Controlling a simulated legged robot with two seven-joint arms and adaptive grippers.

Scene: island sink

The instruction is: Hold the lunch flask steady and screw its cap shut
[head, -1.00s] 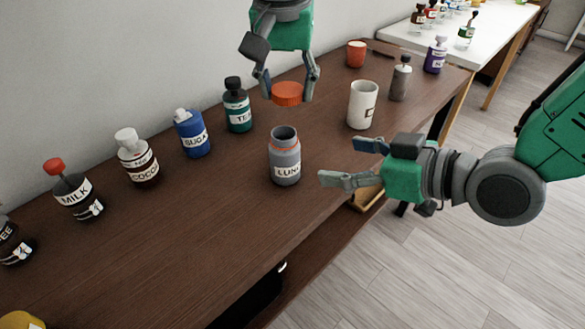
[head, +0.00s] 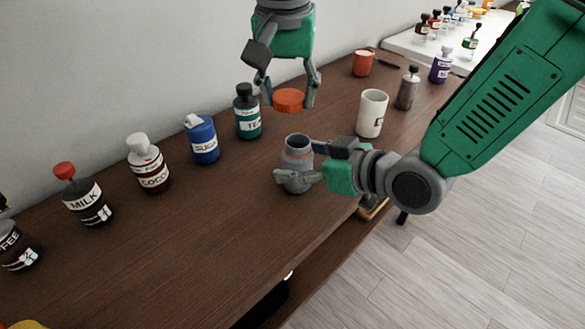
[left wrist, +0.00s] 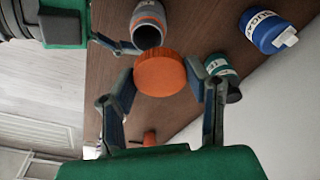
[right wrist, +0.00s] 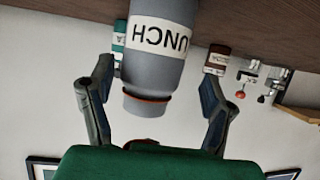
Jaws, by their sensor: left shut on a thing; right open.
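The grey lunch flask (head: 297,156) stands upright and uncapped on the wooden counter, its mouth dark and a red ring below its neck. In the right wrist view the flask (right wrist: 152,62) shows its LUNCH label between my fingers. My right gripper (head: 312,160) is open, its two fingers on either side of the flask; I see no clear contact. My left gripper (head: 289,97) is shut on the orange cap (head: 289,100), holding it in the air above and behind the flask. In the left wrist view the cap (left wrist: 159,74) sits between both fingertips.
Left of the flask stand the tea bottle (head: 248,113), sugar bottle (head: 202,140), cocoa bottle (head: 148,164) and milk bottle (head: 84,196). A white mug (head: 371,114), grey bottle (head: 408,90) and orange cup (head: 362,63) stand to the right.

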